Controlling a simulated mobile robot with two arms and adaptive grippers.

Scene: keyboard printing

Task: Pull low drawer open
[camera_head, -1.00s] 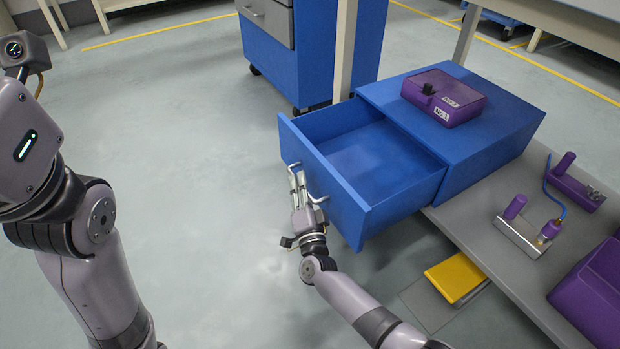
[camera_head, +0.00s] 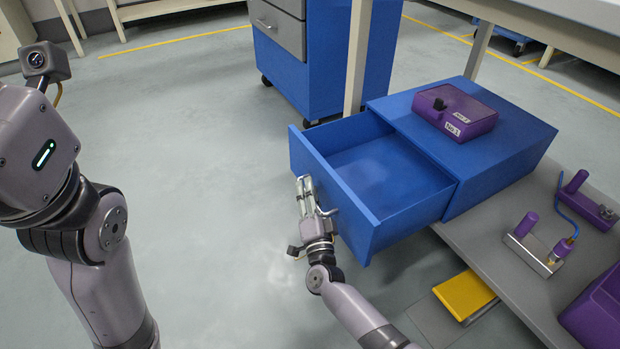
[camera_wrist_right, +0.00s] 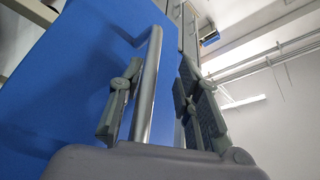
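The low drawer (camera_head: 335,192) is a blue, empty drawer pulled well out of a blue cabinet (camera_head: 500,180) in the head view. A thin metal handle (camera_wrist_right: 149,85) is on its front. My right gripper (camera_head: 306,184) is at this handle, outside the drawer front. In the right wrist view, the fingers of my right gripper (camera_wrist_right: 158,103) stand apart on either side of the handle bar, with a visible gap on the right side. The left finger overlaps the bar in the picture, so I cannot tell whether it touches. My left arm is at the left; its gripper is out of view.
A purple box (camera_head: 455,110) sits on the cabinet. A grey shelf (camera_head: 490,250) holds purple-handled tools (camera_head: 528,226) at right. A yellow item (camera_head: 464,295) lies below. A blue wheeled cabinet (camera_head: 325,60) stands behind. Floor left of the drawer is clear.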

